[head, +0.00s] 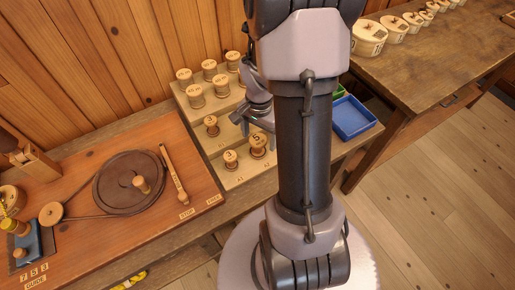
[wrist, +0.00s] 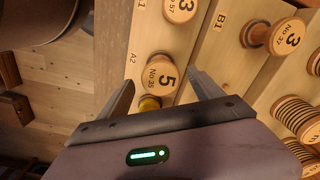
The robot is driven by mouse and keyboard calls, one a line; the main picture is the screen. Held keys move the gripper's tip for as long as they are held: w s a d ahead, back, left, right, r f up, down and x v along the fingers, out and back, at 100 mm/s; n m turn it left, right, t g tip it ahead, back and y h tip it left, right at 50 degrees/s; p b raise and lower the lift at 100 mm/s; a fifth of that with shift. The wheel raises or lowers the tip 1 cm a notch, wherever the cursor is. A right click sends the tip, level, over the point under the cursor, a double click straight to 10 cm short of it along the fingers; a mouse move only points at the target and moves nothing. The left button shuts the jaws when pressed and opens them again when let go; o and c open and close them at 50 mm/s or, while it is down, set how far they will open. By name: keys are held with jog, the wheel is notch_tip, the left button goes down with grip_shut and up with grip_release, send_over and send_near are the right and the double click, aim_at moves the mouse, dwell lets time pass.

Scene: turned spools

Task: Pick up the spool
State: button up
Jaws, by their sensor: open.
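A wooden spool marked 5, No 35 (wrist: 160,72), stands in the wrist view near the A2 label, its round top facing the camera. My gripper (wrist: 162,78) is open, with one finger on each side of this spool; I cannot tell whether either touches it. In the head view the same spool (head: 258,142) stands at the front right of the stepped rack, and my gripper (head: 247,122) is just above and behind it, partly hidden by my arm.
Spools marked 3 (wrist: 180,8) and 3 (wrist: 284,38) stand close by. A blue tray (head: 352,118) lies to the right. A wooden bench with a disc (head: 115,180) is left.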

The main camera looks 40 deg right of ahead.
aim_at(258, 141)
jog(key=f+b, duration=0.3)
jog(key=f, duration=0.2)
jog(key=shift+a+f, duration=0.2)
jog(key=shift+r, duration=0.2)
jog(key=shift+c, duration=0.3)
jog(key=c, duration=1.4)
